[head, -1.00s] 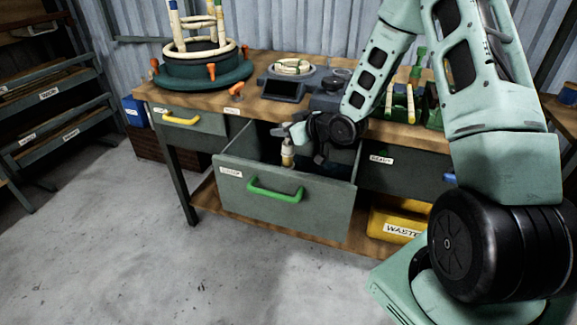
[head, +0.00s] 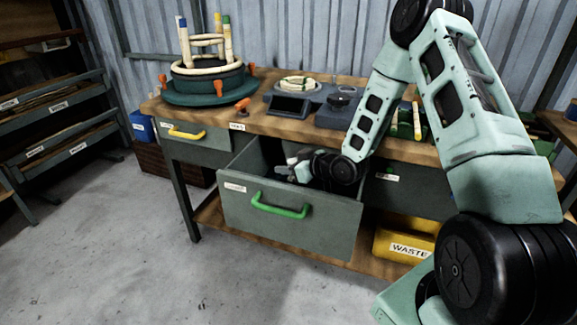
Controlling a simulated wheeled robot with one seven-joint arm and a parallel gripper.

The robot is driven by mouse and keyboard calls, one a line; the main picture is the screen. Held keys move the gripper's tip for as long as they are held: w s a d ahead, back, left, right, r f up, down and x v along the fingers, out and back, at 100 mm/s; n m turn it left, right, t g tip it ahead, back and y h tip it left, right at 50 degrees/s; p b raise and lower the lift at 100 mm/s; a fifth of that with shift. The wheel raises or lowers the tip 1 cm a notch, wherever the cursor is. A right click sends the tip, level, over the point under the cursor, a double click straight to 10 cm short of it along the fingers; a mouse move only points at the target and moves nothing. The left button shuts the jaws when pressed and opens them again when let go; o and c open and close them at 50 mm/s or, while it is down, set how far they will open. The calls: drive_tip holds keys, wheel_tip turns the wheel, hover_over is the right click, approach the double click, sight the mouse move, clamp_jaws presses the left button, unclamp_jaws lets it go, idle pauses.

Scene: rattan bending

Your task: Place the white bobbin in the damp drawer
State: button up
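The open drawer with the green handle (head: 240,208) is pulled out from the bench; the small label on its front is too blurred to read. My gripper (head: 293,172) is down inside this drawer, behind its front panel near the middle. The fingertips sit at about the level of the drawer's rim and are partly hidden by the front. The white bobbin does not show now; the drawer front hides whatever is under the fingers. I cannot tell whether the fingers are shut on it.
A drawer with a yellow handle (head: 187,133) is at the left, closed. A yellow waste bin (head: 405,240) stands on the lower shelf at the right. The bench top holds a round rattan jig (head: 205,85), orange clamps (head: 242,105) and a scale (head: 290,104). The floor at left is clear.

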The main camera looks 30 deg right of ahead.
drive_tip(key=shift+o, duration=0.2)
drive_tip(key=shift+r, duration=0.2)
drive_tip(key=shift+s+d+r, duration=0.1)
drive_tip(key=shift+s, duration=0.05)
drive_tip(key=v, duration=0.7)
drive_tip(key=shift+p, duration=0.4)
